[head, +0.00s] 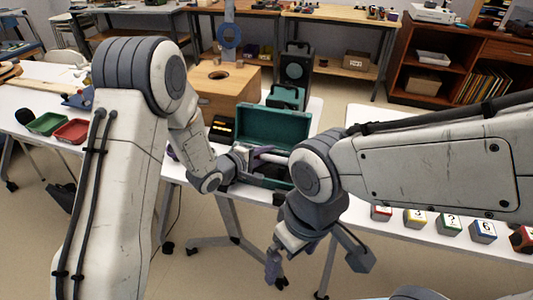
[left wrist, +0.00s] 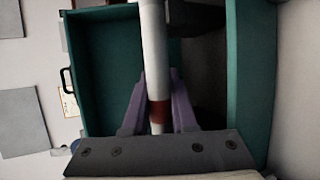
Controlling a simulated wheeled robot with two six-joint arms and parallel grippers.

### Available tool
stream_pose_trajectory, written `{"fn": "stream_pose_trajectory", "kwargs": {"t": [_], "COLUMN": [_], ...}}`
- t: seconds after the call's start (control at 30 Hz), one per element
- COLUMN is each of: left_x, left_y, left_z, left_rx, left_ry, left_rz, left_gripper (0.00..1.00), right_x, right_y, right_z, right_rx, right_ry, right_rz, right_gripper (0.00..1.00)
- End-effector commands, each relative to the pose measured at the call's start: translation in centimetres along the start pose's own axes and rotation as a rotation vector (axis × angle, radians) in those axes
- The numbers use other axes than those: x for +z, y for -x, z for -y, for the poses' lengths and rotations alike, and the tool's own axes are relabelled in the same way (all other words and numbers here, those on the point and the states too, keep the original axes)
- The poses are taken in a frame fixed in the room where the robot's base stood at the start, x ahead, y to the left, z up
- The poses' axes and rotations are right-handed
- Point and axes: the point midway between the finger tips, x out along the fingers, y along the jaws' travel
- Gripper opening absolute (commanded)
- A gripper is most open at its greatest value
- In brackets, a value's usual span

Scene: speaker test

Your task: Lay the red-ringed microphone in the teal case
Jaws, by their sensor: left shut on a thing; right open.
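The teal case (head: 272,125) stands open on the white table, its lid raised at the back. In the left wrist view the teal case (left wrist: 100,60) lies beyond my left gripper (left wrist: 158,110). Its purple fingers are shut on the red-ringed microphone (left wrist: 153,50), a pale shaft with a red band low down between the fingers. The microphone's far end runs out of the picture. In the head view my left gripper (head: 262,153) is at the case's front; the microphone is hard to make out there. My right gripper (head: 316,262) is open and empty over the floor, in front of the tables.
A wooden box with a round hole (head: 222,88) and a black speaker (head: 295,68) stand behind the case. Green (head: 46,123) and red (head: 71,131) trays are on the left table. Several numbered blocks (head: 449,224) line the right table. A floor gap separates the tables.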

Motion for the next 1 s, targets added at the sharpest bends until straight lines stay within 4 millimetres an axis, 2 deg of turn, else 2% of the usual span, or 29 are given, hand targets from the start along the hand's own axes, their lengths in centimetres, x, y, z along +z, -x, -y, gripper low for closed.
{"fn": "stream_pose_trajectory", "kwargs": {"t": [0.87, 0.9, 0.97, 1.0], "left_x": [-0.07, -0.07, -0.07, -0.08], "left_y": [0.34, 0.34, 0.34, 0.34], "left_z": [0.73, 0.73, 0.74, 0.75], "left_rx": [-0.013, -0.013, -0.013, -0.013], "left_ry": [0.008, 0.008, 0.008, 0.008], "left_rz": [-0.003, -0.003, -0.003, -0.003], "left_gripper": [0.0, 0.41, 0.6, 0.6], "right_x": [-0.02, -0.02, -0.02, -0.02], "right_y": [0.37, 0.37, 0.37, 0.37], "right_z": [0.03, 0.03, 0.03, 0.03], "right_rx": [0.0, 0.0, 0.0, 0.0], "right_ry": [0.0, 0.0, 0.0, 0.0], "right_rz": [0.0, 0.0, 0.0, 0.0], "right_gripper": [1.0, 1.0, 1.0, 1.0]}}
